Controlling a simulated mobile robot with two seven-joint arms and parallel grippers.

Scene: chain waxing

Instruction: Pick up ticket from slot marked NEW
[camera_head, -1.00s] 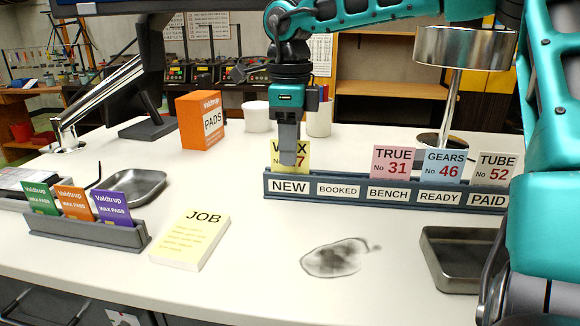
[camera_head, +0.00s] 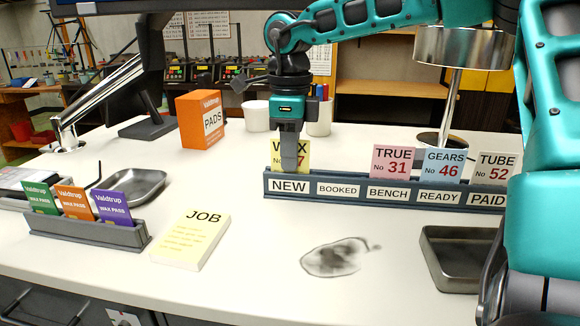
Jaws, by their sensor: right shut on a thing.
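The yellow WAX ticket (camera_head: 304,155) stands upright in the slot marked NEW (camera_head: 289,186), at the left end of the dark ticket rack (camera_head: 390,204). My right gripper (camera_head: 289,163) comes down from above and is shut on this ticket. Its fingers cover the middle of the ticket and part of its print. The ticket's lower edge is behind the NEW label. My left gripper is not in the view.
Pink TRUE (camera_head: 393,162), blue GEARS (camera_head: 444,166) and white TUBE (camera_head: 497,167) tickets stand farther right in the rack. A JOB pad (camera_head: 190,240), a wax pass holder (camera_head: 90,232) and a metal tray (camera_head: 455,262) are in front. An orange PADS box (camera_head: 203,120) stands behind.

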